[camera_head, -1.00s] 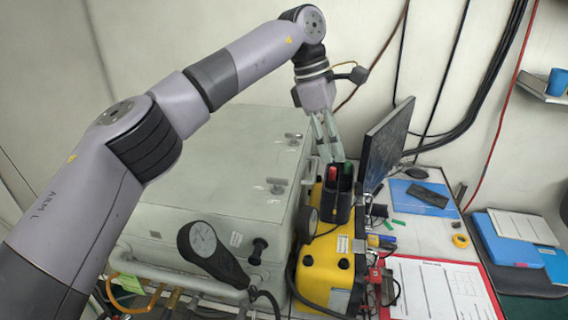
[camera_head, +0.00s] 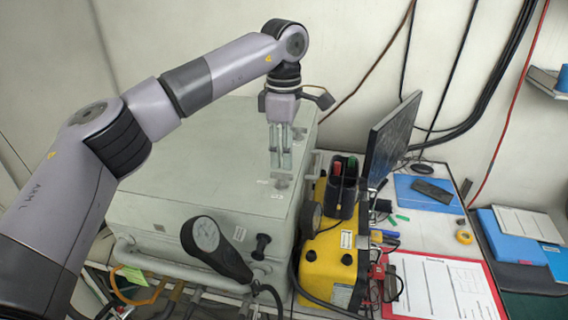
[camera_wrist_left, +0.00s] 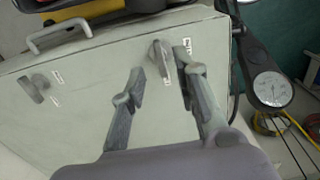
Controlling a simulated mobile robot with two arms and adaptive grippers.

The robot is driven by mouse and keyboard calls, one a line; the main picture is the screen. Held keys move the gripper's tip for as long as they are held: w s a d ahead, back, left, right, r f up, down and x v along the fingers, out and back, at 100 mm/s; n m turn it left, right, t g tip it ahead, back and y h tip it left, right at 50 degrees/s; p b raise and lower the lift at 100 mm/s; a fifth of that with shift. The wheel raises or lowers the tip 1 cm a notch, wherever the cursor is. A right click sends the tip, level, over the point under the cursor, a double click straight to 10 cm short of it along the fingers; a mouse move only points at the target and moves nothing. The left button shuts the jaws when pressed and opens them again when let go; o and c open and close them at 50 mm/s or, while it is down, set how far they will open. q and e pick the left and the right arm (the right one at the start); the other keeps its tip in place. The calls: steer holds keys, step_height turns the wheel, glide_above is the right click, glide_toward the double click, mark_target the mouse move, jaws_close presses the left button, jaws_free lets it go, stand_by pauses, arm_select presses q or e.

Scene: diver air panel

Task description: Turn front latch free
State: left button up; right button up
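The grey panel case (camera_head: 180,190) has two small metal latches on its lid near the right edge. The front latch (camera_head: 283,182) is just below my left gripper (camera_head: 281,166) in the head view. In the left wrist view the front latch (camera_wrist_left: 160,62) stands beyond and between the fingertips of my left gripper (camera_wrist_left: 158,88), which are spread apart and hold nothing. I cannot tell whether the fingers are at the latch's height. The rear latch (camera_wrist_left: 37,88) lies further left in that view. My right gripper is in no view.
A yellow case (camera_head: 328,265) with a black marker holder (camera_head: 341,196) stands right of the panel case. A black gauge (camera_head: 207,235) rises at the front, and a monitor (camera_head: 390,135) stands behind. The lid's left part is clear.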

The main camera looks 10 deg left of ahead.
mark_target(284, 174)
arm_select(q)
steer(key=shift+f+p, duration=0.5)
steer(key=shift+f, duration=1.75)
steer(key=shift+c, duration=0.2)
jaws_close()
